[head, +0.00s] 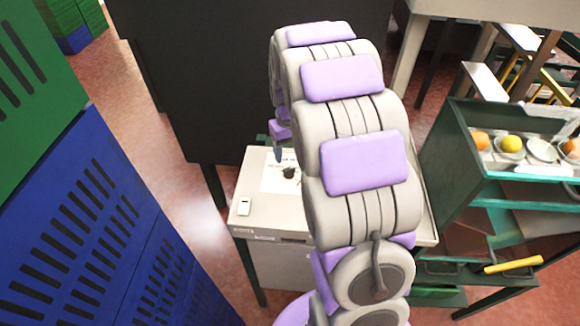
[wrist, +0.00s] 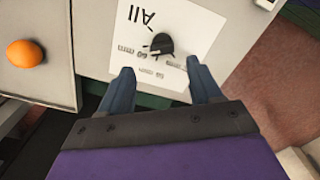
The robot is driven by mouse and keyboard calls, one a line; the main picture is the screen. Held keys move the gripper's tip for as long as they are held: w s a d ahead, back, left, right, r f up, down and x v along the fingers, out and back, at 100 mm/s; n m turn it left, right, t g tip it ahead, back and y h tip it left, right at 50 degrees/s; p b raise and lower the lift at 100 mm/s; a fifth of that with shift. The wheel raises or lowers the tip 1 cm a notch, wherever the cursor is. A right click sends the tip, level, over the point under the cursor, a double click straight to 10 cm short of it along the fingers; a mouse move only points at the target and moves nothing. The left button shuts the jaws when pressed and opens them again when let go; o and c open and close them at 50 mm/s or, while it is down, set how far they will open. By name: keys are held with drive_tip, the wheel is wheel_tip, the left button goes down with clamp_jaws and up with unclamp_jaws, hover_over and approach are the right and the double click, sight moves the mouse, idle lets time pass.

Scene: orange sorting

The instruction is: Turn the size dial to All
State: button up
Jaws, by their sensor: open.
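The size dial (wrist: 161,44) is a small black knob on a white label sheet (wrist: 190,22) on top of a pale cabinet. The word All is printed upside down on the sheet, up and left of the knob, with small size marks below it. I cannot tell for certain which mark the knob points at. In the head view the dial (head: 289,173) shows beside my arm. My gripper (wrist: 163,74) is open and empty, its two blue-grey fingers apart, just short of the knob in the wrist view. In the head view my arm hides most of it.
An orange (wrist: 25,53) lies on a pale surface left of the label. Blue crates (head: 80,215) stand at the left and a dark panel (head: 220,80) behind. A green rack (head: 455,150) with fruit on white cups stands at the right.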

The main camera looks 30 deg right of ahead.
sight(289, 168)
drive_tip(key=f+b, duration=0.1)
drive_tip(key=f, duration=0.5)
drive_tip(key=shift+a+f, duration=0.15)
drive_tip(key=shift+a, duration=0.05)
drive_tip(key=c, duration=1)
drive_tip(key=shift+c, duration=0.2)
